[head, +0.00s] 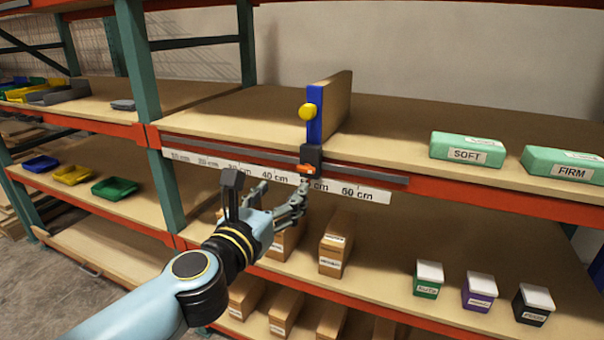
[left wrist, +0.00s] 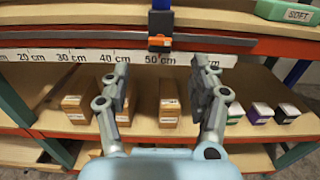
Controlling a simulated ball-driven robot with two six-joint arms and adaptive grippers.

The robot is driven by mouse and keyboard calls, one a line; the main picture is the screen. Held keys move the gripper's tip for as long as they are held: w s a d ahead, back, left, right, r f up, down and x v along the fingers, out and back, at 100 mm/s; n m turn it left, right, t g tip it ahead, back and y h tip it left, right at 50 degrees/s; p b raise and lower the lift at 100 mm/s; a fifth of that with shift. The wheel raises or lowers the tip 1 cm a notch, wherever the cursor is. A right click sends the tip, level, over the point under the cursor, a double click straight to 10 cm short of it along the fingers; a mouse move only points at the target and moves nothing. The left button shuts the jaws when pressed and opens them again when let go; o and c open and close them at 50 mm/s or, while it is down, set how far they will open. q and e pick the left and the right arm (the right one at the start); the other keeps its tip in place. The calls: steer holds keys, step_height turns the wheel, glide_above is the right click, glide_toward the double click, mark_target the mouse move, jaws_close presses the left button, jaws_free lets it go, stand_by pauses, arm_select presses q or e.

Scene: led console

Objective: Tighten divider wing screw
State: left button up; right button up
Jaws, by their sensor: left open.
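The divider (head: 337,103) stands upright on the upper shelf, with a blue front edge and a yellow knob (head: 308,111) on it. Its black clamp (head: 311,154) sits on the grey rail at about 50 cm. An orange piece (head: 306,169) on the clamp's front looks like the wing screw; it also shows in the left wrist view (left wrist: 159,41). My left gripper (head: 281,194) is open and empty, just below and left of the clamp. In the left wrist view, its fingers (left wrist: 161,78) are spread below the orange piece, apart from it. My right gripper is not in view.
A white centimetre scale (head: 365,193) runs under the rail. Green SOFT (head: 467,148) and FIRM (head: 563,164) blocks lie on the upper shelf at right. Brown cartons (head: 335,243) and small lidded boxes (head: 479,291) stand on the shelf below. A green post (head: 140,62) rises at left.

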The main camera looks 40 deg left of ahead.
mark_target(305, 169)
arm_select(q)
steer(key=x, duration=1)
steer(key=shift+w+f+p, duration=0.1)
steer(key=shift+w+p, duration=0.1)
steer(key=shift+p, duration=0.15)
steer(key=c, duration=1.2)
steer(key=shift+o, duration=0.2)
